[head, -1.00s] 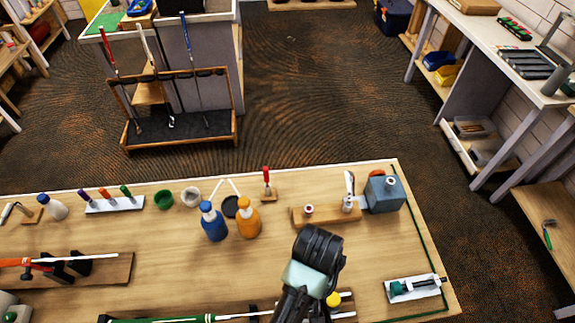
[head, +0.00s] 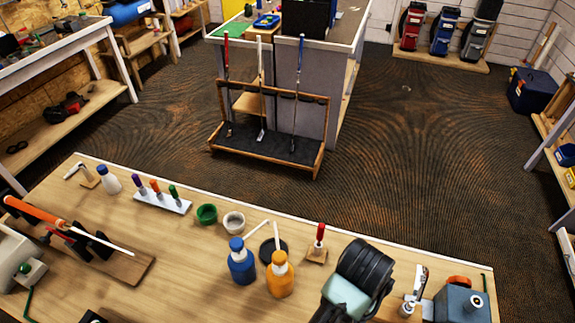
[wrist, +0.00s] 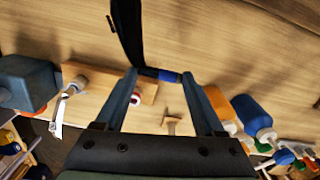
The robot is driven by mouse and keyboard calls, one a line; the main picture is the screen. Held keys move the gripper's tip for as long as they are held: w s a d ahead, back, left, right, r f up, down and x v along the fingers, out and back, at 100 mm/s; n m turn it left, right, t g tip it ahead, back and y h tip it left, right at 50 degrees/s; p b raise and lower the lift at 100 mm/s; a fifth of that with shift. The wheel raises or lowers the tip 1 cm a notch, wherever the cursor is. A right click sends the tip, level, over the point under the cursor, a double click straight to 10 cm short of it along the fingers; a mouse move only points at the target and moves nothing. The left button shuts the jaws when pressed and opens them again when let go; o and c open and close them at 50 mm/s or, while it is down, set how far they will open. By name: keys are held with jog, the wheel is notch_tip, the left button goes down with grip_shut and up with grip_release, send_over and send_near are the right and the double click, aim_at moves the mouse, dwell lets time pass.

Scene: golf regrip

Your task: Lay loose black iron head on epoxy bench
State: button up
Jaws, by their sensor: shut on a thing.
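My gripper (wrist: 160,74) is shut on a dark piece with a blue band, which I take for the black iron head (wrist: 128,32). In the wrist view its black part sticks up past the left fingertip, and the blue band lies between the fingertips. It is held above a wooden bench top. In the head view my wrist hides the fingers and the held piece. Which surface is the epoxy bench is not clear. The near wooden workbench (head: 190,250) carries bottles and small tools, and another bench (head: 50,45) stands at the far left.
A club in a holder (head: 70,240) lies at the left. A club rack (head: 268,150) stands beyond the bench. Dark floor (head: 410,150) is open at centre right.

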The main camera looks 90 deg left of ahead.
jog(key=shift+f, duration=0.55)
jog(key=shift+w+a+f, duration=0.1)
jog(key=shift+w, duration=0.05)
notch_tip(320, 180, down, 5)
jog(key=shift+r, duration=0.15)
jog(key=shift+f+p, duration=0.5)
jog(key=shift+f, duration=2.05)
jog(key=shift+f, duration=0.2)
jog(key=o, duration=1.5)
jog(key=shift+o, duration=0.2)
jog(key=shift+r, duration=0.1)
